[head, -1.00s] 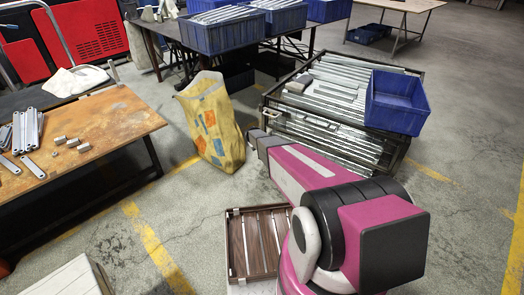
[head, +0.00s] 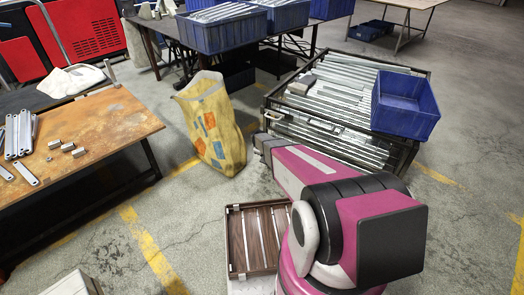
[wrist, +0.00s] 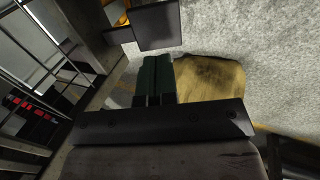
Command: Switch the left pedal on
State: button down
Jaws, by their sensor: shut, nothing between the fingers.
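I cannot make out a pedal in either view. In the wrist view my gripper (wrist: 157,72) shows as two dark green fingers side by side, shut with nothing between them. In the head view my arm reaches forward towards the rack, and the fingers cannot be made out there. The wrist view shows a dark square plate beyond the fingertips; I cannot tell what it belongs to.
A yellow bag (head: 212,125) stands ahead of my arm. A metal rack of galvanized strips (head: 335,95) with a blue bin (head: 404,103) is to its right. A rusty-topped table (head: 100,125) is left. Bare floor lies between table and bag.

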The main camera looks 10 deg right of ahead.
jog(key=x, duration=0.6)
jog(key=shift+w+d+f, duration=0.15)
jog(key=shift+f, duration=0.2)
